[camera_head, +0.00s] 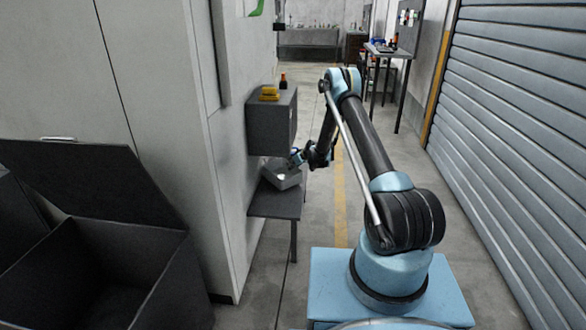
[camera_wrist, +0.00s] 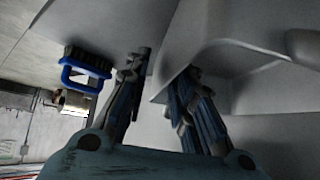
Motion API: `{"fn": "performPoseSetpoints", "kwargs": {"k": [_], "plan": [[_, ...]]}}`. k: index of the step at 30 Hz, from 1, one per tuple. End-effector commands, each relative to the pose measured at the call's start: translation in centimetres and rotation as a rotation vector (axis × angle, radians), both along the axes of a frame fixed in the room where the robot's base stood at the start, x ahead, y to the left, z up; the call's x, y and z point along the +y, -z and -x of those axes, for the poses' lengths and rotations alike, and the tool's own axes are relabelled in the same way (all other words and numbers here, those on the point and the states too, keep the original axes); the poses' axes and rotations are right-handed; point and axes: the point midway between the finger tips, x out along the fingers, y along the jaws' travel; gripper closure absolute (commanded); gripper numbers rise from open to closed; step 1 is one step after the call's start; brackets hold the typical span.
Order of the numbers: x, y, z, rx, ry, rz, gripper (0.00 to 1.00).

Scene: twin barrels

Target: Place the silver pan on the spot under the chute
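The silver pan (camera_head: 284,178) sits on a small dark shelf (camera_head: 274,207) against the wall on the left in the head view. A dark grey box (camera_head: 271,122) is mounted on the wall above that shelf; I cannot tell whether it is the chute. My gripper (camera_head: 295,159) is at the pan's upper right edge, just below the box. In the wrist view my gripper (camera_wrist: 167,75) has its two fingers apart, with pale sheet-like surfaces between and beyond them. The pan (camera_wrist: 235,60) appears to fill the right side there, and the right fingertip is partly hidden. Contact is unclear.
A yellow item (camera_head: 269,93) and a small dark bottle (camera_head: 283,81) stand on the box. A blue-handled brush (camera_wrist: 84,68) shows in the wrist view. An open dark bin (camera_head: 95,270) stands front left. A roller shutter (camera_head: 515,120) lines the right; the aisle floor is clear.

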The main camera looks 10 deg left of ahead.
Motion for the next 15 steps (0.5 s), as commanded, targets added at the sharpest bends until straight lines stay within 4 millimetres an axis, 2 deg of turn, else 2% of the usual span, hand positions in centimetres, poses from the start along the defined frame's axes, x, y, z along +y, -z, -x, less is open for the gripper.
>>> {"fn": "performPoseSetpoints", "kwargs": {"k": [8,15], "plan": [[0.0,-0.1,0.0,0.000,0.000,0.000,0.75],[-1.0,-1.3,0.8,0.000,0.001,0.000,0.75]]}}
